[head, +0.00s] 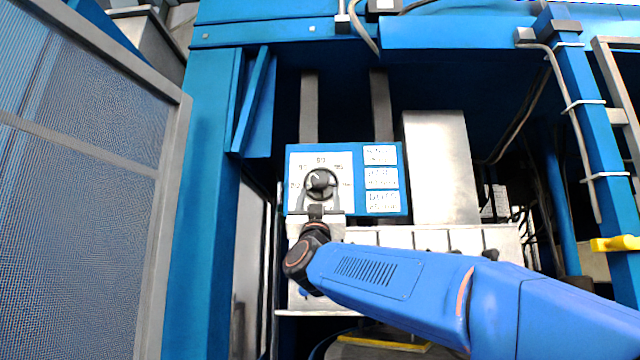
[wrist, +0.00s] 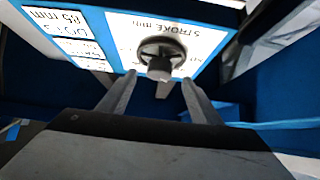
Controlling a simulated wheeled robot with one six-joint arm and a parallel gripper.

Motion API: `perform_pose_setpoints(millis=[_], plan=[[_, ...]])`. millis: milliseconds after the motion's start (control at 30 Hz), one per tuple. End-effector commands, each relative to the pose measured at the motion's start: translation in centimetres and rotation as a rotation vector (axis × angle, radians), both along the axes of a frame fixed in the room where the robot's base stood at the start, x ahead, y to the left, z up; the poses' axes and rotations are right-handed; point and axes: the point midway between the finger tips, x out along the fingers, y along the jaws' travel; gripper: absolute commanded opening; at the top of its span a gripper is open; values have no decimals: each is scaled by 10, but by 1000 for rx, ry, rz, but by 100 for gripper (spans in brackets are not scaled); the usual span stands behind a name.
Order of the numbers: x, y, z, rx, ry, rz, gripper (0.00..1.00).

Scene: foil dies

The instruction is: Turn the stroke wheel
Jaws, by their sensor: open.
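The stroke wheel (head: 320,184) is a small dark round handwheel with a knob, on a white dial plate marked with numbers. In the wrist view the wheel (wrist: 162,50) shows upside down below the words "STROKE mm". My gripper (head: 320,192) is open in front of the wheel, with one finger to each side of its lower part. In the wrist view my gripper (wrist: 158,80) points at the wheel, its fingers apart with the knob between and just beyond the tips. I cannot tell whether the fingers touch the wheel.
The blue control panel (head: 348,148) carries white label plates (head: 381,178) right of the dial. A metal box (head: 440,165) stands to the right. A mesh guard (head: 85,190) fills the left, and blue press columns (head: 205,200) flank the opening.

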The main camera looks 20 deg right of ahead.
Motion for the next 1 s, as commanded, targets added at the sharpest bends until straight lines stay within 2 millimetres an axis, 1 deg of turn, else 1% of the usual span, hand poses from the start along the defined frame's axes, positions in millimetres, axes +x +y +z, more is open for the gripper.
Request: perform_pose_setpoints(millis=[33, 200, 400, 600, 933, 967, 1000], plan=[[7, -2, 6, 0, 0, -1, 58], [27, -9, 27, 0, 0, -1, 58], [45, -15, 47, 1, 0, 0, 58], [54, -18, 56, 0, 1, 0, 58], [55, -18, 58, -1, 0, 1, 58], [55, -18, 58, 0, 0, 0, 51], [55, -18, 58, -1, 0, 1, 42]])
